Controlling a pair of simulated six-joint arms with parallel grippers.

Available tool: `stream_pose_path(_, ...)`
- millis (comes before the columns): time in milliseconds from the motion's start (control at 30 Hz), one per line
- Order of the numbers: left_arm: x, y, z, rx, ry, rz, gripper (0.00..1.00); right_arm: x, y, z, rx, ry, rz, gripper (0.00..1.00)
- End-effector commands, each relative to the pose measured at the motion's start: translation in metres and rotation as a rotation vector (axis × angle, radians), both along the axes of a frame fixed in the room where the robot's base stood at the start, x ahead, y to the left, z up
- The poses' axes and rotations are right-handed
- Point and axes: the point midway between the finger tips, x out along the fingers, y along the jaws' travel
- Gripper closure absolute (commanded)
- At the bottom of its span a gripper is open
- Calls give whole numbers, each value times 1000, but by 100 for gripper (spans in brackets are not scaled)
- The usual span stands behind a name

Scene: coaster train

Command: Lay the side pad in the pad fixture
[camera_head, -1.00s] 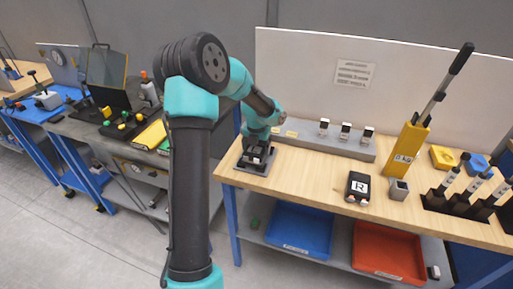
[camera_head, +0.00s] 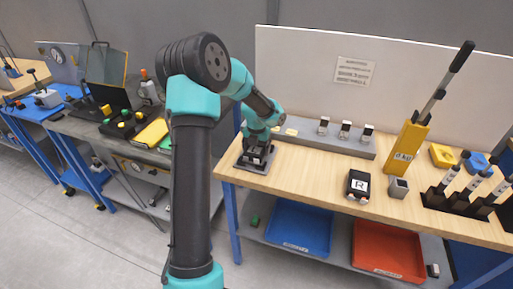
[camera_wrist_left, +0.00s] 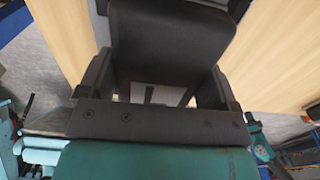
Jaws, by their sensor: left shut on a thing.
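My left gripper (camera_head: 257,153) points down over a dark square fixture (camera_head: 262,170) at the left end of the wooden bench in the head view. In the left wrist view, a smooth dark pad (camera_wrist_left: 165,45) lies between its two fingers, and the gripper is shut on it. I take this to be the side pad. In the head view the pad is mostly hidden by the gripper, low at the fixture. I cannot tell whether it touches the fixture floor. My right gripper is not in view.
A grey rail (camera_head: 315,138) with several small blocks runs along the back. A black box marked R (camera_head: 358,184), a grey cup (camera_head: 398,188) and a yellow lever stand (camera_head: 405,148) are to the right. Bench top between fixture and box is clear. Blue (camera_head: 300,228) and red (camera_head: 388,250) trays sit below.

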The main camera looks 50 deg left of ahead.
Motion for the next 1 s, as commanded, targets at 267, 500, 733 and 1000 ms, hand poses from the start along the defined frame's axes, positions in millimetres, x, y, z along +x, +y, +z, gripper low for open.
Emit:
stream_pose_path(267,0,0,-3,0,0,0,50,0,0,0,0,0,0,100)
stream_pose_path(500,0,0,-5,0,0,0,12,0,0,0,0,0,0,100)
stream_pose_path(733,0,0,-5,0,1,0,0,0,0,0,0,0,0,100)
stream_pose_path(1000,0,0,-2,0,1,0,0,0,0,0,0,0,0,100)
